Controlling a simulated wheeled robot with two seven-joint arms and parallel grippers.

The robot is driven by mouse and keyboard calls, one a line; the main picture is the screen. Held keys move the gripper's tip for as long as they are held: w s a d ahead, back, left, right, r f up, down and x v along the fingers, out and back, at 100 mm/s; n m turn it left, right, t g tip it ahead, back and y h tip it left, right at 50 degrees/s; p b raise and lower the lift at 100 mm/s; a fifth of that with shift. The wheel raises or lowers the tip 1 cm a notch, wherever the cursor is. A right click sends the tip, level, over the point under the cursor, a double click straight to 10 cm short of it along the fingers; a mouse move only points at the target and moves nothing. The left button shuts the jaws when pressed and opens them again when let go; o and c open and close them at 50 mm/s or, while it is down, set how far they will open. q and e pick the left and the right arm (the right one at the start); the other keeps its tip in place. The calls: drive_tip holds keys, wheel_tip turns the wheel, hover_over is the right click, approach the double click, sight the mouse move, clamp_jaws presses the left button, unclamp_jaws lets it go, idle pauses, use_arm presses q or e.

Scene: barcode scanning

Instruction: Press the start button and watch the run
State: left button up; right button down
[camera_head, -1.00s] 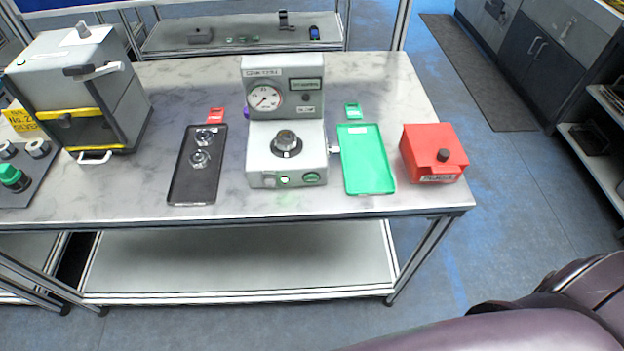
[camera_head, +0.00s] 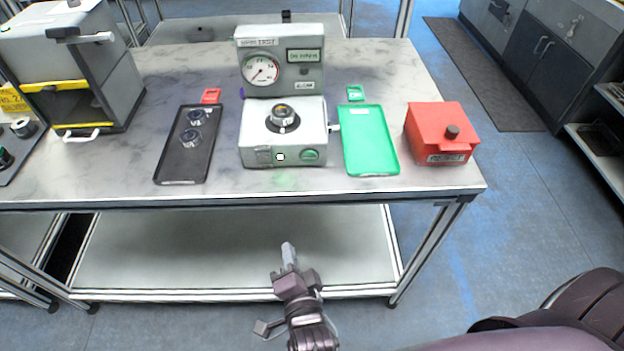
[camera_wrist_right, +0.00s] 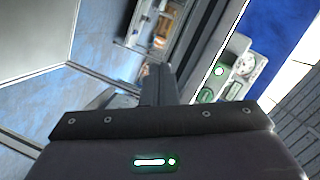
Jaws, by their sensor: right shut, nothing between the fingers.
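The grey test machine (camera_head: 283,146) stands on the table with a dial gauge (camera_head: 262,70) and a small display (camera_head: 304,56) on its upright back. A round metal part (camera_head: 282,115) sits upright on its lower deck. On the front face are a green button (camera_head: 310,155) and a glowing whitish light (camera_head: 281,157); both also show in the right wrist view, the button (camera_wrist_right: 206,95) left of and below the light. My right gripper (camera_head: 289,254) is shut and empty, in front of the table edge and below the machine, apart from it. My left gripper is out of view.
A black tray (camera_head: 176,166) with two metal parts lies left of the machine. An empty green tray (camera_head: 370,150) and a red box (camera_head: 440,121) stand to its right. A grey cabinet-like device (camera_head: 118,85) is at the left. The table's front strip is clear.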

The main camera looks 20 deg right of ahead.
drive_tip(key=s+d+r+m+t+h+b, duration=0.1)
drive_tip(key=d+r+m+h, duration=0.2)
drive_tip(key=r+m, duration=0.4)
wheel_tip(320, 180, up, 4)
drive_tip(key=shift+s+d+r+m+h, duration=0.15)
drive_tip(key=shift+s+d+m+h, duration=0.15)
drive_tip(key=shift+d, duration=0.45)
drive_tip(key=p, duration=0.3)
approach(310, 158)
drive_tip(key=x, duration=0.6)
drive_tip(key=shift+w, duration=0.25)
drive_tip(key=shift+w+d, duration=0.1)
drive_tip(key=shift+w, duration=0.05)
